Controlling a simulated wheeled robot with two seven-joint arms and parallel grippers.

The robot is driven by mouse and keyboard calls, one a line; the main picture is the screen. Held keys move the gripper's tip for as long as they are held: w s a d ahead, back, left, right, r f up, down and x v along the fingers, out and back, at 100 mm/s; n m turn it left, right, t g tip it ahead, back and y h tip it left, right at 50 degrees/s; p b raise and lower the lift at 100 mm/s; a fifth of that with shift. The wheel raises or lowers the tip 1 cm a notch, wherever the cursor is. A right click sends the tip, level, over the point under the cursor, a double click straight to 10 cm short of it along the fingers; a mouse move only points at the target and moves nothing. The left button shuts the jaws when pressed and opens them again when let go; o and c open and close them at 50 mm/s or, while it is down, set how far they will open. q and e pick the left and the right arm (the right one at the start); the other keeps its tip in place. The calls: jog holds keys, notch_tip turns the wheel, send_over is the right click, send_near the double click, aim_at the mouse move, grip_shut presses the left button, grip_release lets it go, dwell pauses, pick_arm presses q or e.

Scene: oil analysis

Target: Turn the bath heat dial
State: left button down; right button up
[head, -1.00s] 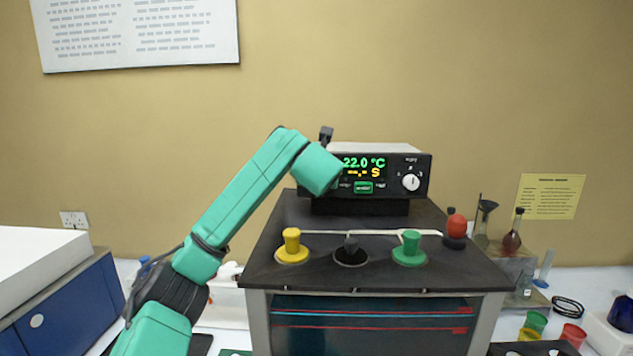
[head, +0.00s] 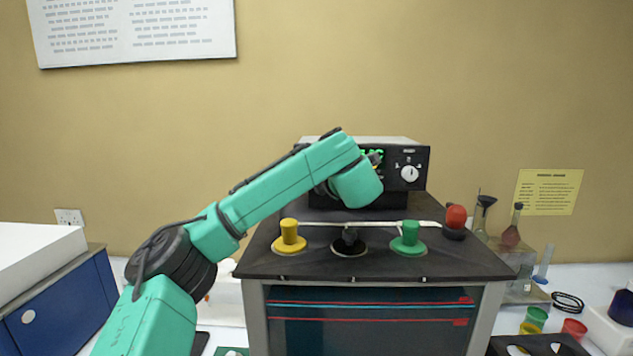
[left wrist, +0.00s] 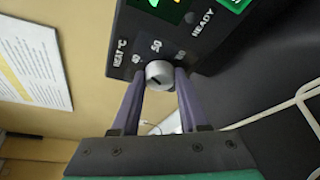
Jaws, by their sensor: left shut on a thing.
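The bath heat dial (left wrist: 158,74) is a small round pale-grey knob with a dark pointer line, in the left wrist view. It sits on the black front panel (left wrist: 180,42) beside the HEAT °C label, with scale numbers around it. My left gripper (left wrist: 159,77) has its two purple fingers on either side of the knob, shut on it. In the head view the heater unit (head: 412,154) stands at the back of the bath, and my left arm covers the heat dial and most of the display. My right gripper is not in view.
Another white dial (head: 410,174) is on the panel's right.

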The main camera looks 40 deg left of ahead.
pick_arm(q)
jog(key=shift+f+m+y+b, duration=0.1)
jog(key=shift+m+y+b, duration=0.5)
jog(key=shift+m+b, duration=0.85)
jog(key=shift+f+m+y+b, duration=0.1)
jog(key=shift+m+y+b, duration=0.5)
jog(key=shift+m+b, duration=0.8)
jog(key=shift+n+b, duration=0.35)
jog(key=shift+b, duration=0.05)
jog(key=shift+c, duration=2.1)
grip_release()
jog(key=shift+w, duration=0.1)
jog(key=b+v, duration=0.6)
jog(key=v, duration=0.8)
jog(key=shift+s+b, duration=0.3)
jog(key=shift+b, duration=0.1)
